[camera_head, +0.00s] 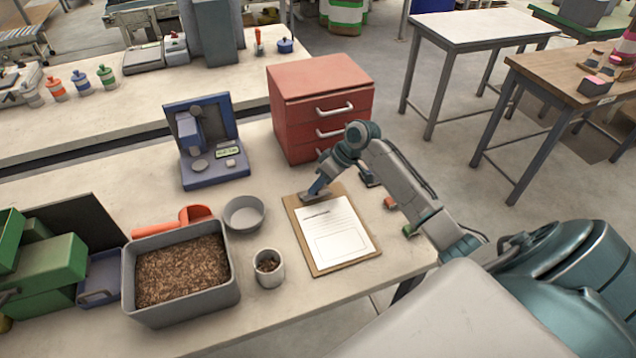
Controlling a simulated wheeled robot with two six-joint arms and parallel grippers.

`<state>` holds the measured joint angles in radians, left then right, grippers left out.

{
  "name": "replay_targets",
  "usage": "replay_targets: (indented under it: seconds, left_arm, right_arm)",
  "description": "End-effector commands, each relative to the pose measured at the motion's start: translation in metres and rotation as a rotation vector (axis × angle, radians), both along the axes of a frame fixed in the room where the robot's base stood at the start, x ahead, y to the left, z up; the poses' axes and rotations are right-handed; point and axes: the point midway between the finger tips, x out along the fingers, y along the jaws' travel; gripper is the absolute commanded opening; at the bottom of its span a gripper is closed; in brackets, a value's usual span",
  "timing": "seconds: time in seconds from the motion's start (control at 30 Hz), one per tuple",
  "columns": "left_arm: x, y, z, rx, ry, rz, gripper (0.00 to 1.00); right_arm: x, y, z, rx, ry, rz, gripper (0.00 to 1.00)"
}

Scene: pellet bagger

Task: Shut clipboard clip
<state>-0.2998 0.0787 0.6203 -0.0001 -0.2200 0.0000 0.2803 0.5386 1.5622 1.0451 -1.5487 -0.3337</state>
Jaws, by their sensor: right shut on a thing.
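The brown clipboard (371,256) lies flat on the bench with a white printed sheet (338,232) on it. Its clip is at the far end, at the top left of the board, where a grey metal part (309,199) shows. My right gripper (315,193) reaches in from the right and points down at that end. It is shut on the clip, as far as the small view shows. The fingertips and the clip overlap, so the clip's exact angle is hard to tell. My left gripper is not in view.
A red drawer cabinet (318,82) stands close behind the clipboard. A small cup (269,281), a grey bowl (244,213) and a grey bin of brown pellets (182,312) are to its left. A blue device (216,181) stands behind. Small blocks lie near the right edge.

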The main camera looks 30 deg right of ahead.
Motion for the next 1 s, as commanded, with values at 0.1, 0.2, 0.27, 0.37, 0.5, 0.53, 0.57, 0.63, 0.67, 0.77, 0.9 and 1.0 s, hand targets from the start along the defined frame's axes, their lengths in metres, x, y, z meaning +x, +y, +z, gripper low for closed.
replay_targets:
  seconds: [0.1, 0.2, 0.27, 0.37, 0.5, 0.53, 0.57, 0.63, 0.67, 0.77, 0.9, 1.0]
  left_arm:
    - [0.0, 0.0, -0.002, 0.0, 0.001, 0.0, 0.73]
    - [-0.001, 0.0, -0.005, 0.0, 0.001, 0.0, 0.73]
    - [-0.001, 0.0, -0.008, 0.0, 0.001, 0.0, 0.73]
    - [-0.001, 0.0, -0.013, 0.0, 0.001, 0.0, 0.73]
    - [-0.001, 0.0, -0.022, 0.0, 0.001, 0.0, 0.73]
    - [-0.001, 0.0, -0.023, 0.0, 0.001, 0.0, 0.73]
    - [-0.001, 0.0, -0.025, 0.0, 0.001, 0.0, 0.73]
    - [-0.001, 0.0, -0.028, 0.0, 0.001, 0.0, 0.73]
    - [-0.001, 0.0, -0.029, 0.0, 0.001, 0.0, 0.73]
    - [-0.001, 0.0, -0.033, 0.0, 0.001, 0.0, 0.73]
    - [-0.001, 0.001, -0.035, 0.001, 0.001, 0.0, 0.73]
    - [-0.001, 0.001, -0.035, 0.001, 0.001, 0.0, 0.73]
  right_arm:
    - [-0.005, 0.0, -0.002, -0.021, -0.078, 0.001, 0.0]
    - [-0.008, 0.001, -0.003, -0.039, -0.154, 0.0, 0.0]
    - [-0.01, 0.002, -0.005, -0.05, -0.199, 0.001, 0.0]
    - [-0.012, 0.002, -0.007, -0.067, -0.272, 0.001, 0.0]
    - [-0.015, 0.004, -0.009, -0.087, -0.364, 0.001, 0.0]
    - [-0.016, 0.004, -0.009, -0.091, -0.382, 0.002, 0.0]
    - [-0.016, 0.004, -0.01, -0.096, -0.397, 0.001, 0.0]
    - [-0.017, 0.004, -0.01, -0.104, -0.43, 0.001, 0.0]
    - [-0.017, 0.004, -0.01, -0.107, -0.444, 0.0, 0.0]
    - [-0.018, 0.004, -0.011, -0.116, -0.478, 0.0, 0.0]
    - [-0.019, 0.005, -0.01, -0.122, -0.508, 0.001, 0.0]
    - [-0.019, 0.005, -0.009, -0.124, -0.518, 0.0, 0.0]
